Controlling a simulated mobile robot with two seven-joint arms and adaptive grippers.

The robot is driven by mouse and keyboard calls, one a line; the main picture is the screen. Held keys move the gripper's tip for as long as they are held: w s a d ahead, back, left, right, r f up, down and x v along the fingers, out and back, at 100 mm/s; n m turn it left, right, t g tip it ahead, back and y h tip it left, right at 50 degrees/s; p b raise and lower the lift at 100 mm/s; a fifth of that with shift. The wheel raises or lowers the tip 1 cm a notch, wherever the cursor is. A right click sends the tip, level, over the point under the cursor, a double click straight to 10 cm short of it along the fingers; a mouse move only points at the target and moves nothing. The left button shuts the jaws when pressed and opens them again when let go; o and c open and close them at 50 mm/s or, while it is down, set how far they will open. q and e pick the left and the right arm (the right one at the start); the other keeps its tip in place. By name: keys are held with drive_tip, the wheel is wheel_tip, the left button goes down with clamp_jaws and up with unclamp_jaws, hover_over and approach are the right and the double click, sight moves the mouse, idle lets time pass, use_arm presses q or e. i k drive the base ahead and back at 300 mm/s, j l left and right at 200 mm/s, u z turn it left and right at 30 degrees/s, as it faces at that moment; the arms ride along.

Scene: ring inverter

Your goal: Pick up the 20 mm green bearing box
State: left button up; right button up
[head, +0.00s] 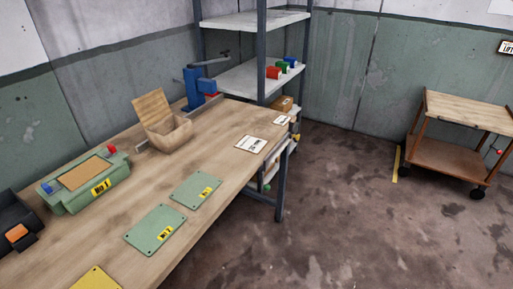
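A small green box (283,67) sits on the middle shelf board of the rack, between a red box (273,73) and a blue box (292,62). It is partly hidden by the red box in front of it. Any size marking on it is too small to read. Neither of my grippers shows in the head view.
The rack's middle shelf (240,80) stands behind the far end of the long workbench (225,145). A wooden cart (465,110) stands right; the floor between is clear.

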sight(284, 66)
drive_tip(key=i+l, duration=0.25)
drive_tip(key=i+l+u, duration=0.15)
drive_tip(key=l, duration=0.35)
drive_tip(key=i+l, duration=0.3)
drive_tip(key=i+l+u, duration=0.1)
drive_tip(key=i+l, duration=0.15)
drive_tip(key=l, duration=0.2)
drive_tip(key=i+l, duration=0.2)
drive_tip(key=l, duration=0.25)
drive_tip(key=i+l+u, duration=0.15)
drive_tip(key=l, duration=0.25)
drive_tip(key=i+l, duration=0.25)
drive_tip(key=l, duration=0.2)
drive_tip(key=i+l+u, duration=0.1)
drive_tip(key=l, duration=0.3)
drive_tip(key=i, duration=0.1)
